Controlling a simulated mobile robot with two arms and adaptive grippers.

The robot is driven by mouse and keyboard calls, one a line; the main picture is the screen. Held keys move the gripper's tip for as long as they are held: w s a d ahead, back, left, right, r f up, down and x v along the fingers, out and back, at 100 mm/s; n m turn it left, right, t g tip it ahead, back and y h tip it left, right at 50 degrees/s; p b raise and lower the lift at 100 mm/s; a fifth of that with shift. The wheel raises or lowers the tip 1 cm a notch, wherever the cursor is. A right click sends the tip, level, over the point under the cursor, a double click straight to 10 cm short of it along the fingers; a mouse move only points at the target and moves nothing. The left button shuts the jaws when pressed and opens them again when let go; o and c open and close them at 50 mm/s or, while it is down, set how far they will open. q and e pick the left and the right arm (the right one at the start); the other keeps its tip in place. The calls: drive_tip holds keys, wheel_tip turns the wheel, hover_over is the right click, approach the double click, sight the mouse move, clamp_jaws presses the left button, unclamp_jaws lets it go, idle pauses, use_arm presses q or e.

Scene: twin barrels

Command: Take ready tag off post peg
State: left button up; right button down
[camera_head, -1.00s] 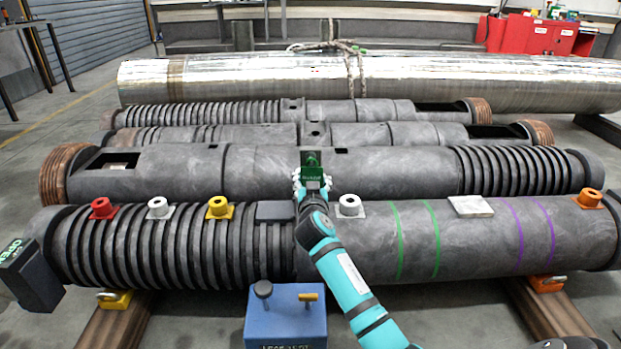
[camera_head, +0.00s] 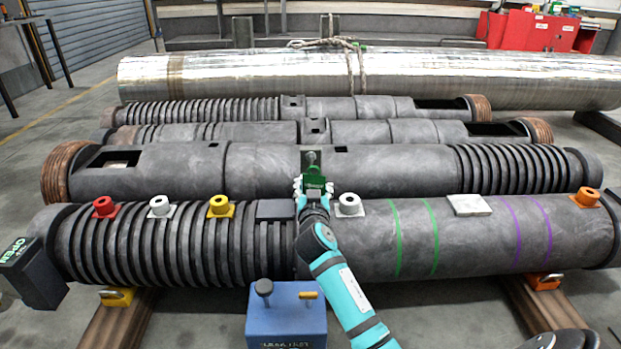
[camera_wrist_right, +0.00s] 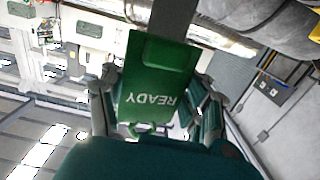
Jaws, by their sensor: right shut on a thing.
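The green READY tag (camera_head: 314,183) is in my right gripper (camera_head: 313,193), in front of the dark post (camera_head: 309,165) at the middle of the head view. The post's grey peg (camera_head: 311,156) shows bare above the tag. In the right wrist view the tag (camera_wrist_right: 158,85) stands between the fingers, its lettering upside down, with the grey post (camera_wrist_right: 172,18) behind its top edge. How far the tag is from the post is hard to tell. My left gripper is not in view.
The near barrel (camera_head: 470,240) carries red (camera_head: 105,207), white, yellow and orange fittings. A second dark barrel (camera_head: 400,172) lies behind it. A blue box (camera_head: 286,318) stands in front, and a dark OPEN sign box (camera_head: 35,275) at the left.

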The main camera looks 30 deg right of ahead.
drive_tip(key=shift+p+v, duration=0.4)
drive_tip(key=shift+v, duration=2.45)
